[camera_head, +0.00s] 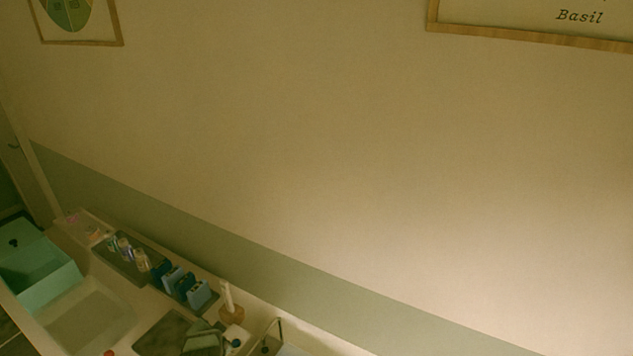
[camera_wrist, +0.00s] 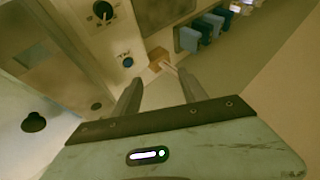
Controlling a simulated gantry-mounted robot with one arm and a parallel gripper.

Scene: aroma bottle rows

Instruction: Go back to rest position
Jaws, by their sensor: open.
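My gripper (camera_wrist: 163,88) fills the lower middle of the wrist view, with its two fingers spread apart and nothing between them. Past the fingertips, a small wooden block (camera_wrist: 158,55) with a pale stick shows beyond them; how far off it is I cannot tell. In the head view, part of what seems to be my arm (camera_head: 203,340) shows at the bottom, but my fingers cannot be made out there. Several small bottles (camera_head: 127,250) stand in a row on a dark tray (camera_head: 118,266). Several blue holders (camera_head: 180,284) stand to their right.
A teal bin (camera_head: 40,275) and a pale basin (camera_head: 88,318) lie at the left. A wooden holder with white sticks (camera_head: 231,308) stands near the wall. The wrist view shows a panel with a dark knob (camera_wrist: 103,10). The wall (camera_head: 350,150) above is clear apart from framed pictures.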

